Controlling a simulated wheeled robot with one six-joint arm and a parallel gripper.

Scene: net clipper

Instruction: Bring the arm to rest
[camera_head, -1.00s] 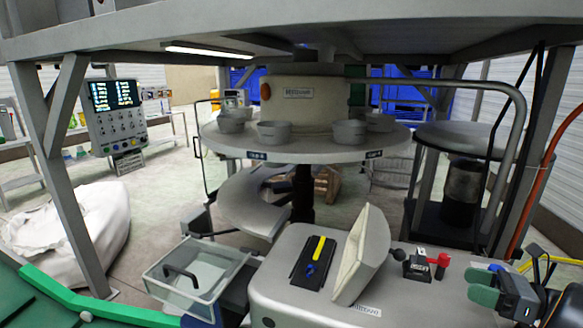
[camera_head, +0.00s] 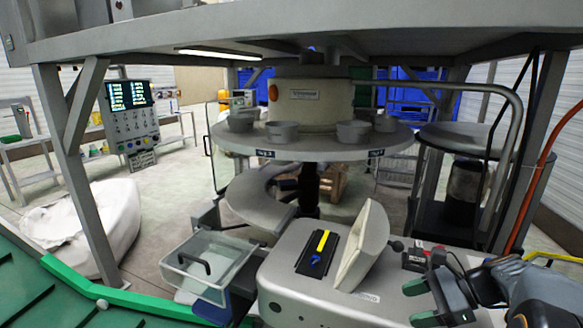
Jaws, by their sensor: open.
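My gripper (camera_head: 432,298) is at the lower right of the head view, with dark grey-green fingers spread apart and nothing between them. It is over the right end of the grey machine housing (camera_head: 300,285). My arm runs from it to the right edge of the picture. A small block with a dark lever knob (camera_head: 398,246) stands behind the gripper and is partly covered by it. I cannot tell whether the gripper touches the housing.
A tilted pale plate (camera_head: 362,255) and a black panel with a yellow strip (camera_head: 318,252) stand on the housing. A clear tray (camera_head: 208,265) is to the left. A round table with grey cups (camera_head: 283,132) is behind. Grey frame posts (camera_head: 80,170) and an overhead beam bound the space.

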